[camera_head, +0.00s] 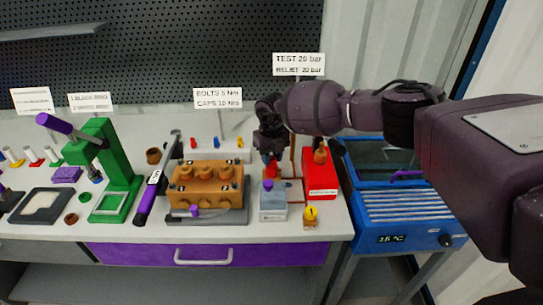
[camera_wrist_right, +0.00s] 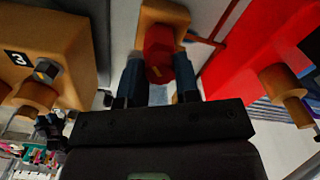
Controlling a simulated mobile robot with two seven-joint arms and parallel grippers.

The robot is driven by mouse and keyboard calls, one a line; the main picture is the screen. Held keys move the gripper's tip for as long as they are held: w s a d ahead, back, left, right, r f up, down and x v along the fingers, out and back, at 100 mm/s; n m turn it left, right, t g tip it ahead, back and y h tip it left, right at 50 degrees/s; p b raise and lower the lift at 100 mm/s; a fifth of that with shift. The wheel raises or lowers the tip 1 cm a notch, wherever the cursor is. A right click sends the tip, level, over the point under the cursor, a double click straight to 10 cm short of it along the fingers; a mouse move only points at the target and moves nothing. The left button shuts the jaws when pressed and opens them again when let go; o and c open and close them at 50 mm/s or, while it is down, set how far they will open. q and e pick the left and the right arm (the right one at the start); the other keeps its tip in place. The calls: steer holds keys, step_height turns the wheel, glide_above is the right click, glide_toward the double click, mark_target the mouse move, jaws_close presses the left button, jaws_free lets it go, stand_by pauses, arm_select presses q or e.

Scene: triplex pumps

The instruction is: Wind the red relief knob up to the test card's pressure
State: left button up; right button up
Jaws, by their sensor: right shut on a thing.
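The test card (camera_head: 298,65) stands at the back and reads TEST 20 bar, RELIEF 20 bar. My right gripper (camera_head: 270,156) reaches down over the bench between the brass pump block and the red box. In the right wrist view the red relief knob (camera_wrist_right: 158,48) sits between the two dark fingers of my right gripper (camera_wrist_right: 158,72), which is shut on it. The knob is partly hidden by the fingers. My left gripper is out of view.
The brass pump block (camera_head: 205,186) stands close on the left, and it also shows in the right wrist view (camera_wrist_right: 60,30). The red box (camera_head: 320,178) is close on the right. A grey-blue block (camera_head: 272,204) stands in front. A blue bath (camera_head: 405,208) adjoins the bench.

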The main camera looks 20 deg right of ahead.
mark_target(272, 158)
steer(key=shift+r, duration=0.1)
steer(key=o, duration=0.9)
steer(key=shift+o, duration=0.2)
steer(key=shift+r, duration=0.2)
step_height(272, 158, up, 10)
steer(key=shift+r, duration=0.15)
